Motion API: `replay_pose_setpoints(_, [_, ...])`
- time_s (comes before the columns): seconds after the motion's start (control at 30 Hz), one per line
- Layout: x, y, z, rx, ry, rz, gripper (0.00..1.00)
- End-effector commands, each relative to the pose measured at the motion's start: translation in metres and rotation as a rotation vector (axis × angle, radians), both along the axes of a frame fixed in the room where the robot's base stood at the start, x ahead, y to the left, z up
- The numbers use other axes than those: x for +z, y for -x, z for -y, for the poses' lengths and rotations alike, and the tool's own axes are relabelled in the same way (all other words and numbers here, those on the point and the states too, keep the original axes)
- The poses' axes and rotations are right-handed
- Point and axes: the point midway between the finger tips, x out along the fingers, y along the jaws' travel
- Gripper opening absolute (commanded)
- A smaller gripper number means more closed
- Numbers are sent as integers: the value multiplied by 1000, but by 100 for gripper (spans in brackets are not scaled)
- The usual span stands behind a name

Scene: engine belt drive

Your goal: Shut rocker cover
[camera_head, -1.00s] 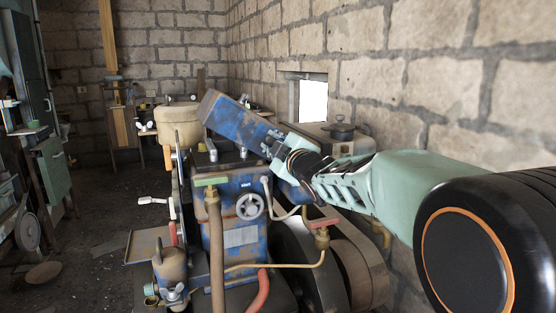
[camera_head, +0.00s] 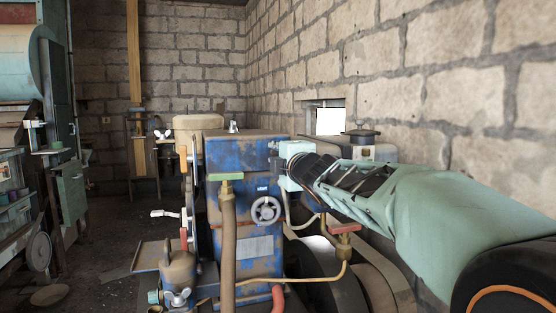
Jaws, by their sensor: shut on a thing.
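The rocker cover (camera_head: 236,155) is a worn blue box-shaped lid on top of the blue engine (camera_head: 238,212). It lies about level, with its lower edge down at the engine top and no clear gap in this view. A small pale fitting stands on its top. My gripper (camera_head: 280,166) is at the cover's right end, shut on it. The fingertips are partly hidden by the gripper's own pale green body, so the exact grip cannot be seen.
A handwheel (camera_head: 266,210) sits on the engine front below the cover. A beige tank (camera_head: 198,125) is behind left. A stone wall (camera_head: 440,100) runs close along the right.

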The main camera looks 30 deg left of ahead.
Motion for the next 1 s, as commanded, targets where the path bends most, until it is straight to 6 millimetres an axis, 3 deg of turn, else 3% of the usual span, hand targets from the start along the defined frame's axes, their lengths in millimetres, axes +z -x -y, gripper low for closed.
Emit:
replay_pose_setpoints(0.43, [-2, 1, -1, 2, 11, 10, 0])
replay_pose_setpoints(0.47, [-2, 1, -1, 2, 11, 10, 20])
replay_pose_setpoints(0.6, [-2, 1, -1, 2, 11, 10, 35])
replay_pose_setpoints(1.0, [0, 4, 3, 1, 9, 12, 37])
